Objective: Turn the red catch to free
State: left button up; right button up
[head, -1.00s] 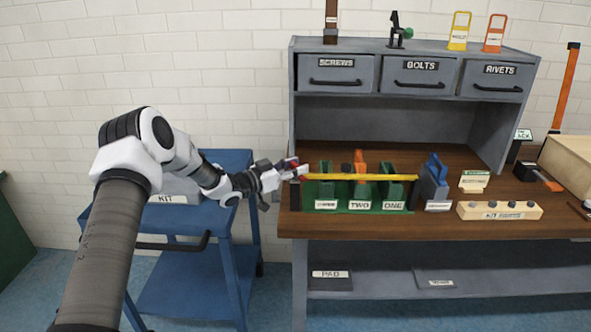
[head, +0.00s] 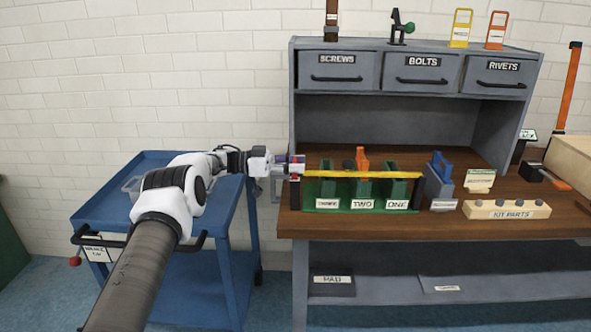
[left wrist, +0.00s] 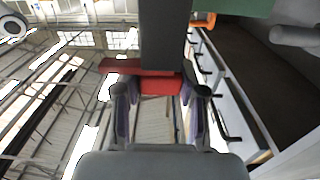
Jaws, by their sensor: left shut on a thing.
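A yellow bar (head: 365,174) lies level across the front of a green rack (head: 330,203) with three labelled bays. At its left end is a dark post. The red catch (left wrist: 160,85) shows in the left wrist view between my fingers; only a small bit of red shows at the bar's left end in the head view. My left gripper (head: 294,164) reaches in from the left and is shut on the red catch. The gripper hides most of the catch in the head view, so its exact turn is hard to tell. My right gripper is out of view.
The brown bench top (head: 400,226) carries a grey block with a blue handle (head: 438,180) and a pale kit-parts block (head: 507,209) right of the rack. A blue cart (head: 190,260) stands below my left arm. Drawers (head: 420,75) hang above the back.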

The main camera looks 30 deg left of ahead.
pick_arm(q)
jog(key=shift+r, duration=0.15)
jog(key=o, duration=1.2)
jog(key=shift+c, duration=0.2)
jog(key=shift+a, duration=0.1)
jog(key=v, duration=0.7)
jog(key=shift+a, duration=0.2)
jog(key=shift+s, duration=0.1)
